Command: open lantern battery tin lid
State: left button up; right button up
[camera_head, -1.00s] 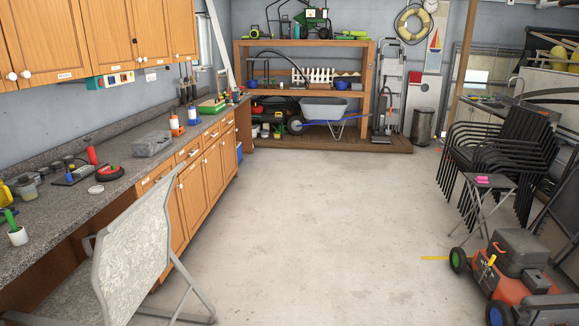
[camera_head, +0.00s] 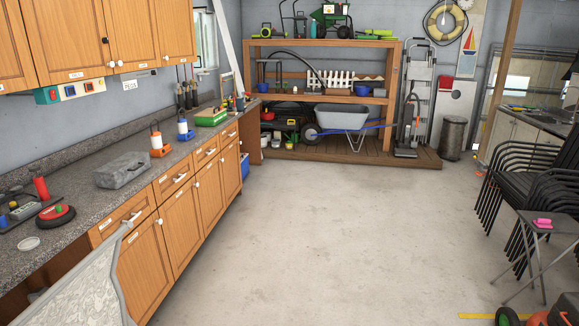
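A grey lidded box (camera_head: 122,171) sits on the left counter, and its lid looks shut. A green box (camera_head: 211,117) sits farther back on the same counter. I cannot tell which of them, if either, is the lantern battery tin. Two small lantern-like items, one with an orange base (camera_head: 160,150) and one with a blue base (camera_head: 186,135), stand between them. Neither of my grippers is in view.
The grey counter (camera_head: 85,185) runs along the left wall above wooden cabinets. The concrete floor (camera_head: 330,230) between is clear.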

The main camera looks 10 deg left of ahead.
aim_at(129, 162)
jog(key=i+l+u, duration=0.2)
jog(key=i, duration=1.45)
